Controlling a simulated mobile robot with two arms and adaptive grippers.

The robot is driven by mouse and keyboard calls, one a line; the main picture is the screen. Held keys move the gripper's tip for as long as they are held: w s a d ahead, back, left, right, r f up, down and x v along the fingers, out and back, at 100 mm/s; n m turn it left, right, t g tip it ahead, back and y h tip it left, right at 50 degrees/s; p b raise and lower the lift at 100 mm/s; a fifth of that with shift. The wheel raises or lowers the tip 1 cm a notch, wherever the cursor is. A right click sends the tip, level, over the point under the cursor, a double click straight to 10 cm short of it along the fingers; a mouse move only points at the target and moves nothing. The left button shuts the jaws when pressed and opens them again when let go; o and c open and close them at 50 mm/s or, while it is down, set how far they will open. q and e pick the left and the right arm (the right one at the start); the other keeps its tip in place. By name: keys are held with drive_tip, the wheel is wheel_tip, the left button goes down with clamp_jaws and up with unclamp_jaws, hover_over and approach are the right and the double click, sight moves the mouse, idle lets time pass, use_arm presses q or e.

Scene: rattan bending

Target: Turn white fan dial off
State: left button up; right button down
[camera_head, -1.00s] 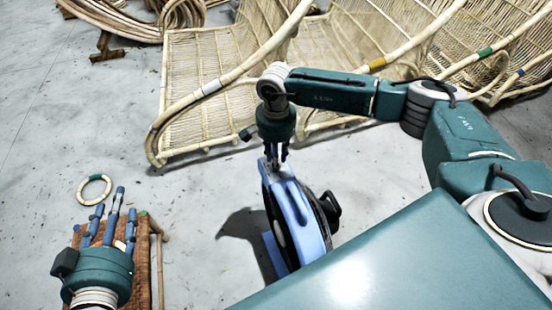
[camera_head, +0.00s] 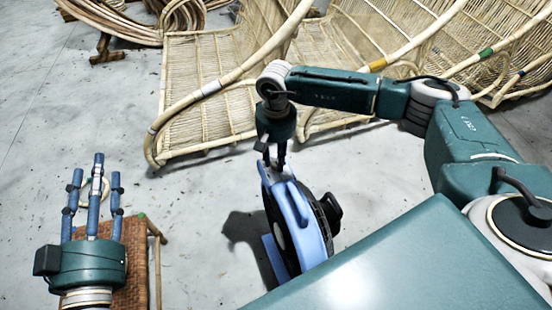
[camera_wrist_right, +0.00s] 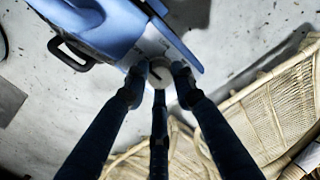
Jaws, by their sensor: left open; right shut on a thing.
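A blue fan (camera_head: 309,232) with a dark inner part and black handle stands on the floor, seen nearly edge-on in the head view. The wrist view shows part of its blue body (camera_wrist_right: 106,27). A small round white dial (camera_wrist_right: 159,70) is on a grey panel at its edge. My right gripper (camera_head: 273,160) reaches down from above; in the wrist view its fingertips (camera_wrist_right: 158,82) close around the dial, partly covering it. My left gripper (camera_head: 97,180) is open and empty at the lower left, apart from the fan, fingers pointing up the picture.
A small woven rattan stool (camera_head: 135,262) stands beneath my left gripper. A rattan ring (camera_head: 84,194) lies on the floor behind its fingers. Large rattan chairs (camera_head: 205,100) stand behind the fan. Bare floor (camera_head: 190,205) lies between the stool and fan.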

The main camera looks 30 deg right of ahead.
sight(275, 162)
idle(0.4)
drive_tip(key=c, duration=1.4)
unclamp_jaws()
drive_tip(key=shift+c, duration=0.2)
drive_tip(key=shift+r, duration=0.15)
wheel_tip(275, 162, up, 12)
drive_tip(key=shift+a, duration=0.1)
